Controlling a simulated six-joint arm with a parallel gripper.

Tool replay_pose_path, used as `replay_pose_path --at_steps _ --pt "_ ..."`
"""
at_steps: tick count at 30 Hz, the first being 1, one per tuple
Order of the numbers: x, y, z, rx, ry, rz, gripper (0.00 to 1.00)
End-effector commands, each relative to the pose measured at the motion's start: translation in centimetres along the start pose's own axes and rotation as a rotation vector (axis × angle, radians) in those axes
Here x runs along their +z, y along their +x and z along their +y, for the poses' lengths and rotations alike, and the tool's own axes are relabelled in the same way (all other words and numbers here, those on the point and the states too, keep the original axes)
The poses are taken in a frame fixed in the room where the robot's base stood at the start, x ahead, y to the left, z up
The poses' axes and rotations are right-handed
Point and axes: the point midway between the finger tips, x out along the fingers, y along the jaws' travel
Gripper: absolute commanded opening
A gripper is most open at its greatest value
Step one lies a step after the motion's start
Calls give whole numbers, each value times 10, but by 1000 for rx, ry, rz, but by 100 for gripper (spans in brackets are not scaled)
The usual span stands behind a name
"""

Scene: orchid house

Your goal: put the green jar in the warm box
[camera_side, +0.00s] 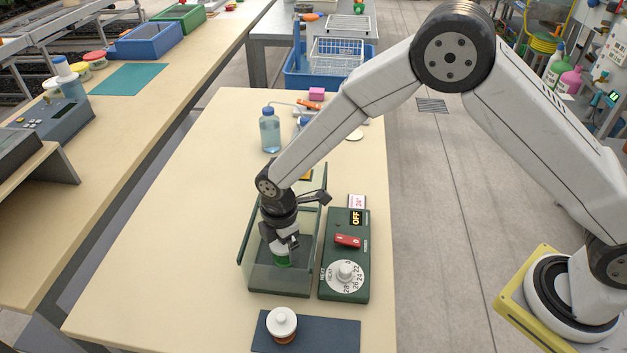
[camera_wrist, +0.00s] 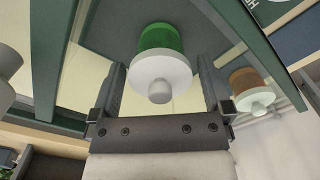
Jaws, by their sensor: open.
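The green jar (camera_side: 283,261) has a white knobbed lid and is inside the warm box (camera_side: 248,240), a clear-walled box with dark green edges. It appears to stand upright on the box floor. In the wrist view the jar (camera_wrist: 158,40) lies ahead between the fingers, with a visible gap on each side. My gripper (camera_side: 284,243) reaches down into the box over the jar, open and holding nothing. It also shows open in the wrist view (camera_wrist: 161,84). The gripper hides much of the lid in the side view.
A control panel (camera_side: 356,220) beside the box has a dial, a red switch and a display reading OFF. An orange-brown jar (camera_side: 282,325) with a white lid stands on a dark mat (camera_side: 335,336) in front. Bottles (camera_side: 269,131) stand behind. The table's left side is clear.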

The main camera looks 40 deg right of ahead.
Motion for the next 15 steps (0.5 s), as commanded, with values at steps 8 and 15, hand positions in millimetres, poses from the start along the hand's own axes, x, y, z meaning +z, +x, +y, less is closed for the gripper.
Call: replay_pose_path --at_steps 8,15 --pt "0 -18 0 1 0 1 100" --pt "0 -51 1 3 0 1 100"
